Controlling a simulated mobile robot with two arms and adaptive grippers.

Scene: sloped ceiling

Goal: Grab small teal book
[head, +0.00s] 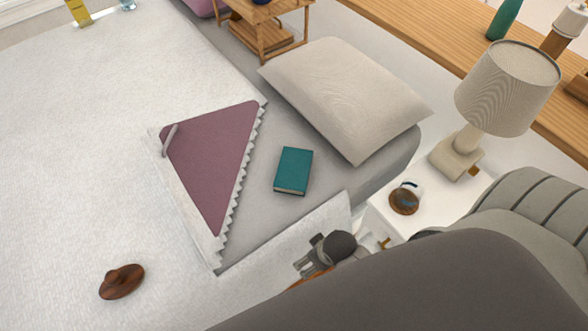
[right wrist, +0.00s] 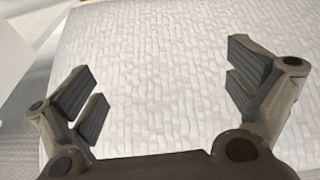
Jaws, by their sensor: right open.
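The small teal book (head: 293,170) lies flat on the grey sheet of the bed, between the turned-back purple fold and the pillow. My right gripper (head: 310,256) is below the book in the head view, near the bed's side and apart from the book. In the right wrist view the right gripper (right wrist: 165,82) is open and empty, its fingers wide apart over a white quilted cover (right wrist: 165,40). The book does not show in the right wrist view. My left gripper is not in view.
A beige pillow (head: 345,95) lies beyond the book. A white nightstand (head: 440,205) at the right bears a lamp (head: 508,90) and a cup (head: 406,198). A brown hat-like object (head: 122,282) lies on the bed's white cover (head: 80,160). The sheet around the book is clear.

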